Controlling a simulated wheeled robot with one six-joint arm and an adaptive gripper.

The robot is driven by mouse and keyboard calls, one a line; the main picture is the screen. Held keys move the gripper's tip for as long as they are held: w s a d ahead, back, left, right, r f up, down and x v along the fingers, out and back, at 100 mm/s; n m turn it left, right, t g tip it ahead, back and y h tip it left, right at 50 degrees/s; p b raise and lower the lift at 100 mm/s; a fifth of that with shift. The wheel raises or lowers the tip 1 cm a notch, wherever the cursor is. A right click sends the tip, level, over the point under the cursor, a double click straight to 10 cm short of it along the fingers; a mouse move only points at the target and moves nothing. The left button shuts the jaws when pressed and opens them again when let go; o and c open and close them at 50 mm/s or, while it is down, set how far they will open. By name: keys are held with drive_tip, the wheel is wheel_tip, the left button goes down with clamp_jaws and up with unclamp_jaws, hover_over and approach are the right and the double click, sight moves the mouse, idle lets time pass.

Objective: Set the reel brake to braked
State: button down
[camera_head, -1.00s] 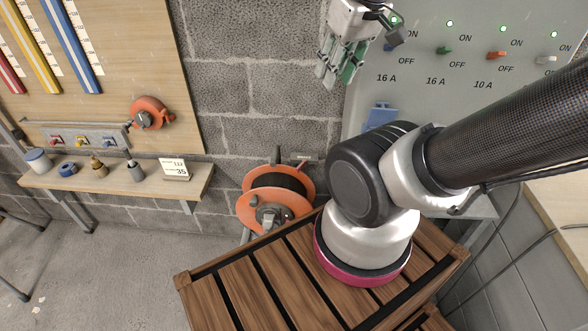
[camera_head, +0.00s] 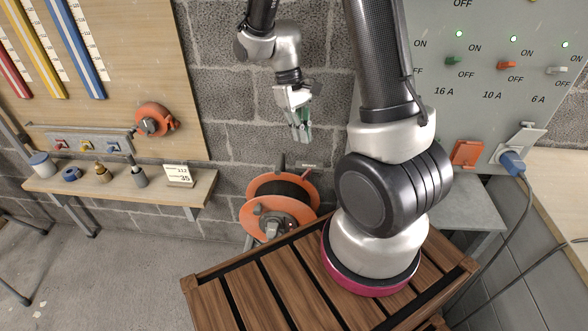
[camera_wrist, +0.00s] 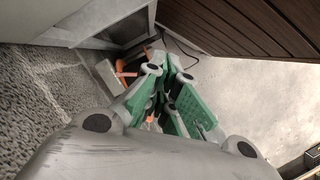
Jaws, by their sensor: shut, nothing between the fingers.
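The large orange reel (camera_head: 257,216) with a dark drum stands low against the block wall, left of my arm's base. A grey hub piece (camera_head: 270,228) sits on its front face, and a dark upright post (camera_head: 280,162) and a thin red-tipped bar (camera_head: 306,167) show at its top. Which part is the brake, and its setting, I cannot tell. My gripper (camera_head: 302,138) hangs above the reel, slightly right, apart from it, shut and empty. In the wrist view its green-padded fingers (camera_wrist: 172,72) point away from the camera; small orange-red parts (camera_wrist: 127,74) show beyond them, partly hidden.
A switch panel (camera_head: 480,85) with a plugged blue connector (camera_head: 512,162) is at right. A shelf (camera_head: 110,188) with small containers and a smaller orange reel (camera_head: 155,118) are at left. The wall area around my gripper is clear.

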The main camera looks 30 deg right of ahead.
drive_tip(key=n, duration=0.2)
approach(305, 175)
drive_tip(key=s+a+r, duration=0.2)
drive_tip(key=s+a, duration=0.1)
drive_tip(key=shift+n+t, duration=0.5)
drive_tip(key=w, duration=0.5)
drive_tip(key=shift+w+f, duration=0.4)
drive_tip(key=shift+f, duration=0.1)
drive_tip(key=x, duration=0.9)
drive_tip(key=shift+s+d+f, duration=0.15)
drive_tip(key=shift+s+f, duration=0.05)
drive_tip(key=shift+f, duration=0.2)
drive_tip(key=shift+s+n, duration=0.15)
drive_tip(key=shift+n, duration=0.15)
